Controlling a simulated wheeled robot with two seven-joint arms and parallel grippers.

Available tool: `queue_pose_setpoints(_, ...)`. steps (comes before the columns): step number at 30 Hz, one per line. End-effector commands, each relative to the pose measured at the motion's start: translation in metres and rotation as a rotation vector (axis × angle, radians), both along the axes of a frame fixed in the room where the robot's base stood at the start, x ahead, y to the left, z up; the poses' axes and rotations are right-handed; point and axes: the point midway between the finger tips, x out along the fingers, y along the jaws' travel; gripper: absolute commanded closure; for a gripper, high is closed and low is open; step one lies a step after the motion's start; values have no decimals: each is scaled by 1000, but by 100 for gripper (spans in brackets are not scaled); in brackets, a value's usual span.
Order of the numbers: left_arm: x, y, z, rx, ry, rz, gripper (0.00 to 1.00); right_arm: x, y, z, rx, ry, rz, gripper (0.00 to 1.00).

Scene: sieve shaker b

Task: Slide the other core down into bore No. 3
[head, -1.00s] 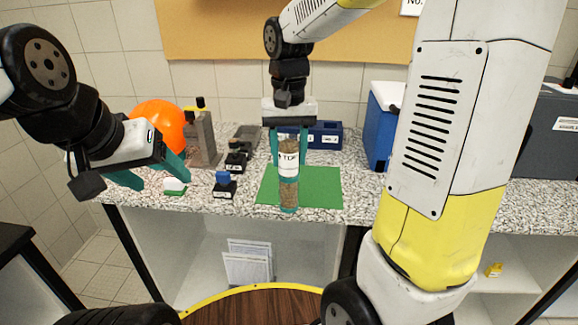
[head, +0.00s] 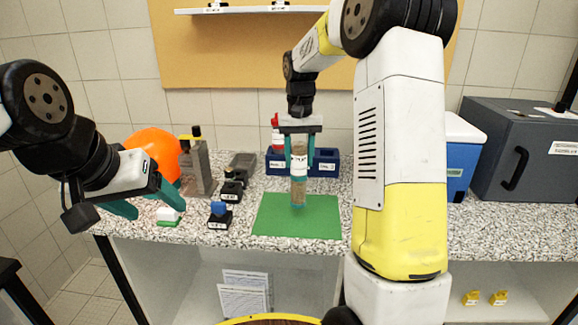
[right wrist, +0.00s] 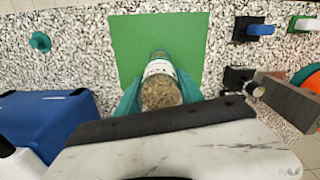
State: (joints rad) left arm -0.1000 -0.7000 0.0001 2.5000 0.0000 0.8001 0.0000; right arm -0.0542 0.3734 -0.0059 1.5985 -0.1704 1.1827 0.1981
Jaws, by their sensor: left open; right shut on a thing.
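The core (head: 298,190), a brown speckled cylinder with a white label, hangs upright in my right gripper (head: 299,165). My right gripper is shut on its upper part, in front of the blue block. The right wrist view shows the core's grainy end (right wrist: 162,92) between the teal fingers. The blue block (head: 330,162) with white labels stands at the back of the counter, partly hidden by the gripper and core. Its bore numbers are too small to read. My left gripper (head: 146,198) is open and empty at the left front of the counter.
A green mat (head: 275,222) lies below the core. Small black holders, one with a blue top (head: 218,208), a white-green block (head: 168,216), a grey stand (head: 197,170) and an orange ball (head: 155,148) are left. A red-topped item (head: 276,125) stands behind the block.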

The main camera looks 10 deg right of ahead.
Motion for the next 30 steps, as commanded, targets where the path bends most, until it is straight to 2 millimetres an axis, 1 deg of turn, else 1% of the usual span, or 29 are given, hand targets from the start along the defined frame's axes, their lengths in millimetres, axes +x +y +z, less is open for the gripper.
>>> queue_pose_setpoints(2, 0, 0, 0, 0, 0, 0, 30, 7, -4, -1, 0, -2, -2, 100)
queue_pose_setpoints(6, 0, 0, 0, 0, 0, 0, 30, 5, -3, -24, 0, 3, 0, 100)
queue_pose_setpoints(9, 0, 0, 0, 0, 0, 0, 30, 5, -3, -34, 0, 1, 0, 100)
queue_pose_setpoints(20, 0, 0, 0, 0, 0, 0, 30, 5, -3, -38, 0, -1, 0, 100)
queue_pose_setpoints(21, 0, 0, 0, 0, 0, 0, 30, 5, -3, -39, 0, 0, 0, 52)
queue_pose_setpoints(24, 0, 0, 0, 0, 0, 0, 30, 5, -3, -39, 0, 0, 0, 34)
queue_pose_setpoints(30, 0, 0, 0, 0, 0, 0, 30, 5, -3, -39, 0, 0, 0, 34)
